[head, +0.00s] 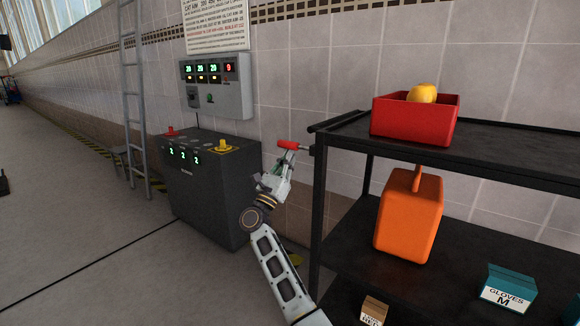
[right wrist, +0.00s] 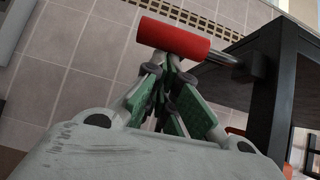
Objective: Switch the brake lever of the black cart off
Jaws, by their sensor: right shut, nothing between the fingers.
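The black cart (head: 318,200) stands at the right in the head view, and its frame also shows in the right wrist view (right wrist: 268,90). The brake lever has a red handle (head: 289,145) that sticks out leftward from the cart's upper left corner. In the right wrist view the red handle (right wrist: 172,37) lies crosswise just beyond my fingertips, on a metal rod joined to the black frame. My right gripper (head: 279,163) is shut and empty, just below the handle. I cannot tell whether the fingertips touch it. My left gripper is out of view.
On the cart are a red bin (head: 415,122) with a yellow object (head: 422,93), an orange canister (head: 408,220), and a teal gloves box (head: 508,288). A dark control cabinet (head: 205,190) stands left of my gripper, by the tiled wall. A ladder (head: 140,100) leans farther left. Open floor lies at left.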

